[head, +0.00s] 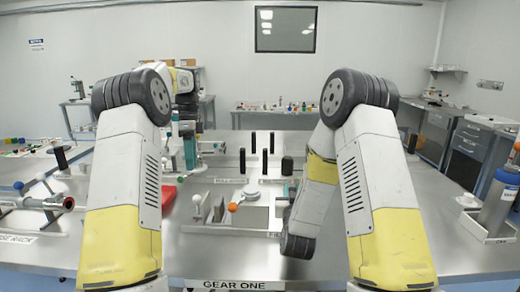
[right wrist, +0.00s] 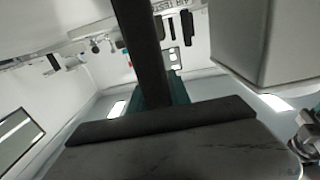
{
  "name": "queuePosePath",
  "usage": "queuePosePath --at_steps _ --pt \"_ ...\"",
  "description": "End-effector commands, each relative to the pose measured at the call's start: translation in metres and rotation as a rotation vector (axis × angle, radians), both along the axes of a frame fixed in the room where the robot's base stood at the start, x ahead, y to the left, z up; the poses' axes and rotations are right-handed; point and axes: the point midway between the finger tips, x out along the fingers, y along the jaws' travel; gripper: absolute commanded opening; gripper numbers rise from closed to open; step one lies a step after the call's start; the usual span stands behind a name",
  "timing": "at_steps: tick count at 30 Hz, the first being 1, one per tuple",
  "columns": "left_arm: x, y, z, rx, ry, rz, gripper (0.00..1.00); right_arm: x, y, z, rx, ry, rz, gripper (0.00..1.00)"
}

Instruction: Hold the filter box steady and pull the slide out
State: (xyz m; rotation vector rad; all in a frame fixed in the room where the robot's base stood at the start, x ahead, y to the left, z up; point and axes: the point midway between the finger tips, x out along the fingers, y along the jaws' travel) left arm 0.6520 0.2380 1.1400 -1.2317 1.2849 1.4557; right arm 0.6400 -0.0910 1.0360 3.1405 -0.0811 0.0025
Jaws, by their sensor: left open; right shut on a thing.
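The grip itself is hidden. A pale grey block (right wrist: 265,45), possibly the filter box, is close at the upper right. I cannot identify the box in the head view.
A fixture with a grey plate (head: 250,217), an orange ball knob (head: 232,207) and a white ball knob (head: 196,199) lies between my arms. Black posts (head: 242,161) stand behind it.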

Motion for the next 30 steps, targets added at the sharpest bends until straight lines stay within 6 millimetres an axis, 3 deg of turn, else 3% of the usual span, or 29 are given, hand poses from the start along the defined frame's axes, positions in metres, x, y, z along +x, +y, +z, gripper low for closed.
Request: queuePosePath --at_steps 7,8,11,12,23,30 --pt "0.0 0.0 0.0 0.0 0.0 0.0 0.5 -0.002 -0.002 -0.005 -0.003 0.017 -0.004 0.0" --pt "0.0 0.0 0.0 0.0 0.0 0.0 0.5 -0.002 -0.002 -0.005 -0.003 0.017 -0.004 0.27" --pt "0.0 0.0 0.0 0.0 0.0 0.0 0.5 -0.001 -0.002 -0.003 -0.002 0.013 -0.002 0.47" --pt "0.0 0.0 0.0 0.0 0.0 0.0 0.5 -0.001 -0.001 -0.003 -0.002 0.011 -0.002 0.49" --pt "0.0 0.0 0.0 0.0 0.0 0.0 0.5 0.0 0.0 0.005 0.0 0.002 0.001 0.49" --pt "0.0 0.0 0.0 0.0 0.0 0.0 0.5 0.0 0.0 0.042 0.0 -0.003 -0.001 0.49"
